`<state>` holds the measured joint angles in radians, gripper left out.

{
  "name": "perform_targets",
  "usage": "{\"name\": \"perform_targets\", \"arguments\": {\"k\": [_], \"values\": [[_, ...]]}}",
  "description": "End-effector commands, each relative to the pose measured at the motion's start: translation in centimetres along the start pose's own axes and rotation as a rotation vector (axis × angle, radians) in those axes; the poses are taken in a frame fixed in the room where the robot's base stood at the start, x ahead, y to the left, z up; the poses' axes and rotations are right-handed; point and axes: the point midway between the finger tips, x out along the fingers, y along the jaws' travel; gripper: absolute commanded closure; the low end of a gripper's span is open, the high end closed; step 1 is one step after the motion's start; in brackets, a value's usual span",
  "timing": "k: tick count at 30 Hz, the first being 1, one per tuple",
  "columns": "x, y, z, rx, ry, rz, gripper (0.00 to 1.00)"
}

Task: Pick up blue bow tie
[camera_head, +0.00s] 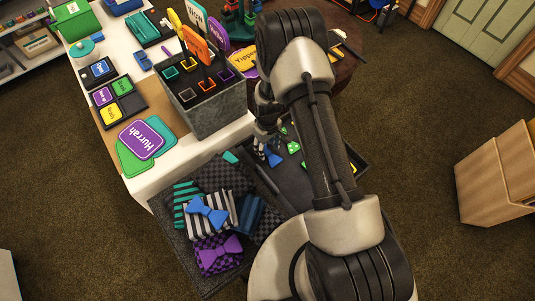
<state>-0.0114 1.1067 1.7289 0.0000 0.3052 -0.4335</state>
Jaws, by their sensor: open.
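A blue bow tie (208,212) lies on a black-and-white striped piece (224,206) in the dark bin (178,249) at the lower middle. A smaller blue bow-shaped piece (273,157) lies in the dark tray behind the bin, close to my gripper. My gripper (261,148) points down over the left part of that tray, behind and to the right of the bow tie in the bin. It is open, and nothing shows held in it. My arm hides part of the gripper and much of the tray. I cannot tell whether the fingers touch the smaller blue piece.
A purple bow tie (218,250) lies in front in the bin. Green pieces (293,147) lie in the tray. A grey holder (207,110) with upright signs stands on the white table (180,167), left of my gripper. A wooden box (497,178) stands right; the carpet between is clear.

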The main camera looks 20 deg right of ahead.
Motion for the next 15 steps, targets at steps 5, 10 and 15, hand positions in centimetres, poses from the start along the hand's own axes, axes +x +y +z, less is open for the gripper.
{"name": "perform_targets", "arguments": {"k": [5,10,15], "values": [[2.7,0.1,0.1,0.0,-0.001,-0.001,0.5],[2.7,0.1,0.0,0.0,0.0,0.0,0.5],[2.7,0.1,0.0,0.0,0.0,0.0,0.57]]}}
